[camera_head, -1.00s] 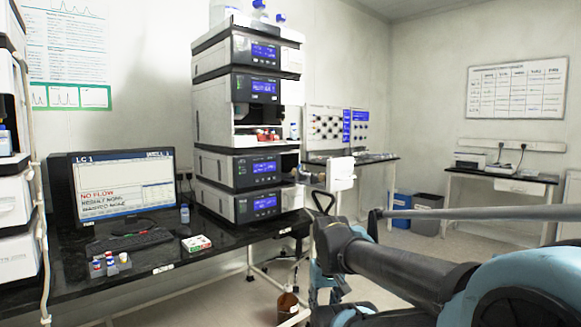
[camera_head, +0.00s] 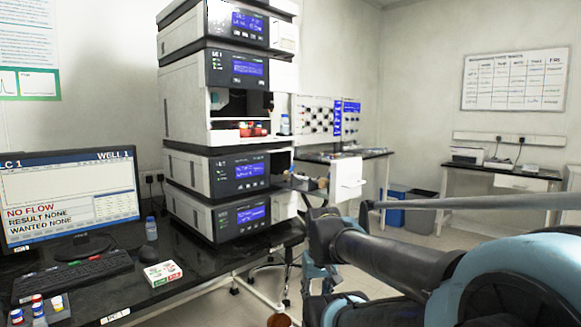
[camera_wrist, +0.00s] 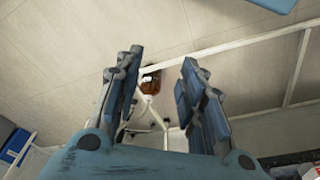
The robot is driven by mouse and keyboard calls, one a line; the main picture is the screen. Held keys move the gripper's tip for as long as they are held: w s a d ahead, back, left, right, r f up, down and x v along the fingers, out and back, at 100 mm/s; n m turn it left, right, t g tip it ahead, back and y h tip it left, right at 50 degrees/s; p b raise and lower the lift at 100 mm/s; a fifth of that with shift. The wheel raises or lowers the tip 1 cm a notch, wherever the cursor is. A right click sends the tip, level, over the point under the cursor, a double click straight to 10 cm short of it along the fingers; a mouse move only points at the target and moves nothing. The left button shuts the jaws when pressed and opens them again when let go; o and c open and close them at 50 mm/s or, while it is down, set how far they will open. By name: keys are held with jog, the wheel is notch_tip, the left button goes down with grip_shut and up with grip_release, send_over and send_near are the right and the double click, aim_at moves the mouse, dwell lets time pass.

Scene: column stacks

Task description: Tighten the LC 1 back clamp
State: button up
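The LC 1 stack (camera_head: 232,120) of grey and white modules with blue displays stands on the black bench in the head view. On its right side, low down, small metal and tan fittings (camera_head: 308,184) stick out beside a white panel (camera_head: 347,178). I cannot make out the back clamp among them. My gripper (camera_wrist: 164,60) is open and empty in the wrist view. It points at the floor, with a brown container beyond its fingers, and is well apart from the stack fittings. My arm crosses the lower right of the head view.
The monitor (camera_head: 70,196) reads LC 1, NO FLOW, RESULT NONE, WANTED NONE. A keyboard (camera_head: 72,277), a small white, red and green box (camera_head: 164,273) and capped vials (camera_head: 38,307) lie on the bench (camera_head: 215,262). A stool (camera_head: 278,262) stands under it. Open floor lies right of the bench.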

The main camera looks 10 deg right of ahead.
jog(key=shift+w+d, duration=0.1)
jog(key=shift+d, duration=0.05)
jog(key=w+r+m+g, duration=0.1)
jog(key=w+r+m, duration=0.3)
jog(key=w+r, duration=1.25)
jog(key=w+r+m+g, duration=0.1)
jog(key=w+r+m, duration=0.3)
jog(key=w+r, duration=1.2)
jog(key=w+r+m, duration=0.3)
jog(key=w+r, duration=0.6)
jog(key=w, duration=0.2)
jog(key=f, duration=1.1)
jog(key=shift+s+d+f, duration=0.1)
jog(key=shift+s+d, duration=0.05)
jog(key=shift+s, duration=0.05)
